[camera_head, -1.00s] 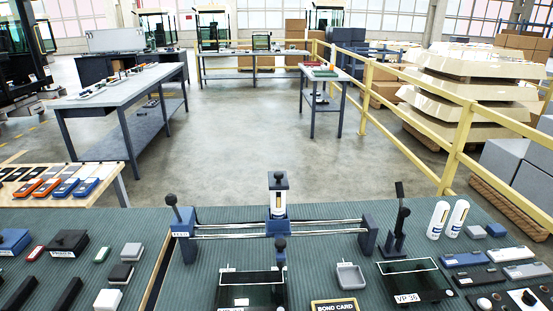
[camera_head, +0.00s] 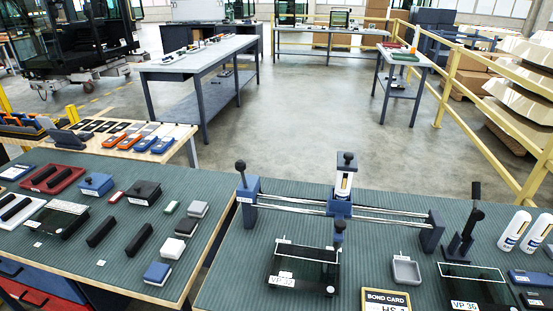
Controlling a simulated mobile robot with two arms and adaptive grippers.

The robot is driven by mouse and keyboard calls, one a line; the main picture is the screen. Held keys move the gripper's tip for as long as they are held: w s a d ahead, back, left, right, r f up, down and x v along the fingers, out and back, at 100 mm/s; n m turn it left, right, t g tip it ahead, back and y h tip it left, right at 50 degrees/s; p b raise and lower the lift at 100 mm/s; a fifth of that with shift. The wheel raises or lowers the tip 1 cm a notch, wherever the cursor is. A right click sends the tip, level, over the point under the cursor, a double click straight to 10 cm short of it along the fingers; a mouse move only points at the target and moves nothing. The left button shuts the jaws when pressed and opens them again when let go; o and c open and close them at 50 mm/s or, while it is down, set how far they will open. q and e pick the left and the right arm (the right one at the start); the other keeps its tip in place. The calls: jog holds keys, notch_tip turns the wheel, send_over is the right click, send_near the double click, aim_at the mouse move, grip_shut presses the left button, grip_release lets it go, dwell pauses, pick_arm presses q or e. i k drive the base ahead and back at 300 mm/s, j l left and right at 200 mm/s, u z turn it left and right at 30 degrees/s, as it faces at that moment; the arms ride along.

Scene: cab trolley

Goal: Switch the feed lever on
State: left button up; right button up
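A rail fixture stands on the right-hand green-topped bench, with a blue end block (camera_head: 247,201) at its left end. A short lever with a black round knob (camera_head: 241,166) rises from this block and leans slightly left. The block has a small white label, too small to read surely; this looks like the feed lever. A blue carriage (camera_head: 340,207) with a white and amber cartridge sits on the rails (camera_head: 290,203). A separate black upright lever (camera_head: 474,205) stands on a dark base right of the rails. Neither of my grippers is in view.
A glass-topped plate (camera_head: 305,253), a grey dish (camera_head: 406,269), a "BOND CARD" sign (camera_head: 386,299) and white bottles (camera_head: 514,231) share the bench. The left bench (camera_head: 125,262) holds several small blocks and trays. A narrow gap separates the benches. Open floor (camera_head: 300,130) lies beyond.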

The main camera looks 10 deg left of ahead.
aim_at(240, 165)
jog(key=j+z, duration=0.1)
jog(key=j, duration=0.35)
jog(key=k+j+z, duration=0.15)
jog(key=j, duration=0.25)
jog(key=k+j+z, duration=0.1)
jog(key=j, duration=0.3)
jog(key=k+j+z, duration=0.1)
jog(key=j, duration=0.35)
